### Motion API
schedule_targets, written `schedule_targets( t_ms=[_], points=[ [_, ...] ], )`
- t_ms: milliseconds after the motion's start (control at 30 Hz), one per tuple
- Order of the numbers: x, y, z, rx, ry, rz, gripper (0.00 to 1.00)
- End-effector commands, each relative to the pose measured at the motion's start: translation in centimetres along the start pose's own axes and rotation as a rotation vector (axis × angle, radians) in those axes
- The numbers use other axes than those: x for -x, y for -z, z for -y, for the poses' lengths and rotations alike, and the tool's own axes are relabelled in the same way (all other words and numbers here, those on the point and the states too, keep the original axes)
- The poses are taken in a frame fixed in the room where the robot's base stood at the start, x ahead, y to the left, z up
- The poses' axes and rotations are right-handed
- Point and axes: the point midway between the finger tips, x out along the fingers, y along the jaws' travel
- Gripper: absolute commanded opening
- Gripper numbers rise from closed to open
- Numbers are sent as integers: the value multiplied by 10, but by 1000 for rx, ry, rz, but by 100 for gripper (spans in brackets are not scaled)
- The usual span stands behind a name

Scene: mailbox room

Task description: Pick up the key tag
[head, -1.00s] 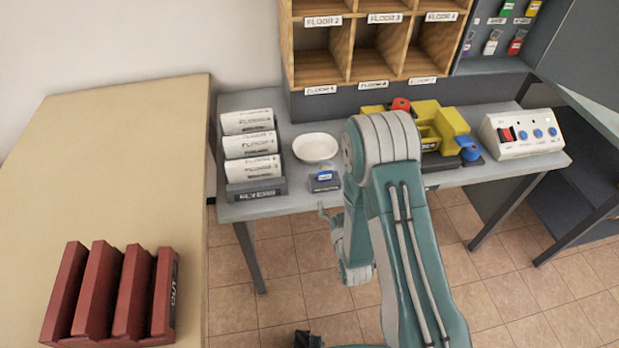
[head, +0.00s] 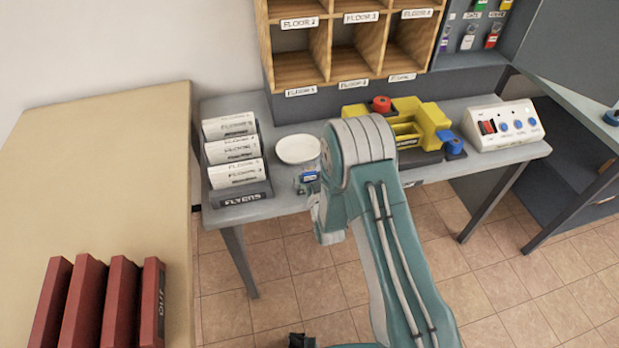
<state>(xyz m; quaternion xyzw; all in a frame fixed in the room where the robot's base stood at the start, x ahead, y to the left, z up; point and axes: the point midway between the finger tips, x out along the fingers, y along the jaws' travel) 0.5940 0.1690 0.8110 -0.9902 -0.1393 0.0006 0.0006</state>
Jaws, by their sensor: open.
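A small blue item with a white label, which looks like the key tag (head: 310,177), lies near the front edge of the grey table (head: 283,207), just in front of a white dish (head: 298,149). My gripper (head: 306,187) is at the table's front edge, right beside this blue item, and overlaps it in the picture. The gripper is open. My arm hides part of it, and I cannot tell whether the fingers touch the item. Several coloured tags (head: 468,38) also hang in the grey cabinet at the top right.
A yellow machine (head: 433,117) and a white button box (head: 503,127) stand to the right. Wooden pigeonholes (head: 299,91) are behind. A red rack (head: 120,300) sits on the beige table at left.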

Motion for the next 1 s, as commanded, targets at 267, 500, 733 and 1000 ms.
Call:
schedule_targets(
  t_ms=[267,500,733,1000],
  points=[
    [0,0,2,2,1,1,48],
    [0,0,1,1,1,0,28],
    [0,1,1,1,0,-1,28],
    [0,26,1,1,1,-3,28]
  ],
)
